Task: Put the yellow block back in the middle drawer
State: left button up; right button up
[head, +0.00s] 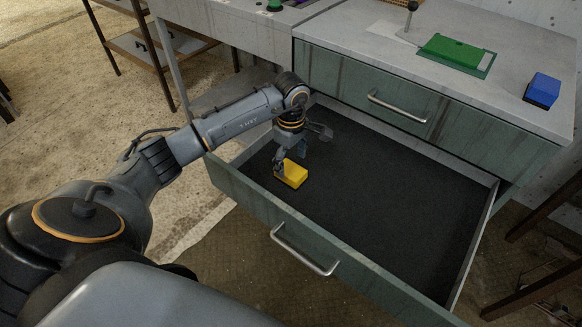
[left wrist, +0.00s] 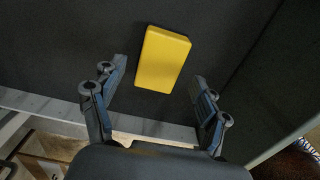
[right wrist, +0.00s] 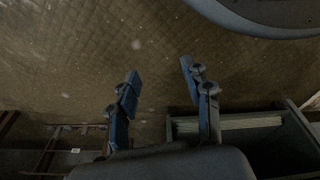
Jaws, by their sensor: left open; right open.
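The yellow block (head: 292,174) lies on the dark floor of the open drawer (head: 400,208), near its left end. It also shows in the left wrist view (left wrist: 162,59), flat and just beyond my fingertips. My left gripper (head: 291,160) is open above the drawer floor, close to the block, with its fingers spread to either side and not closed on it. In the left wrist view my left gripper (left wrist: 157,82) has an empty gap between its fingers. My right gripper (right wrist: 157,70) is open and empty over the brown floor, away from the block.
A closed drawer with a metal handle (head: 398,107) sits above the open one. On the cabinet top are a green block on a green plate (head: 456,52) and a blue block (head: 541,90). The drawer's walls surround my left gripper; the drawer's right side is empty.

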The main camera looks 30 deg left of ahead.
aim_at(291, 170)
pick_arm(q)
notch_tip(291, 170, up, 8)
pick_arm(e)
jog(key=shift+s+f, duration=0.75)
jog(key=shift+f, duration=0.15)
pick_arm(q)
jog(key=shift+s, duration=0.1)
pick_arm(e)
jog(key=shift+d, duration=0.1)
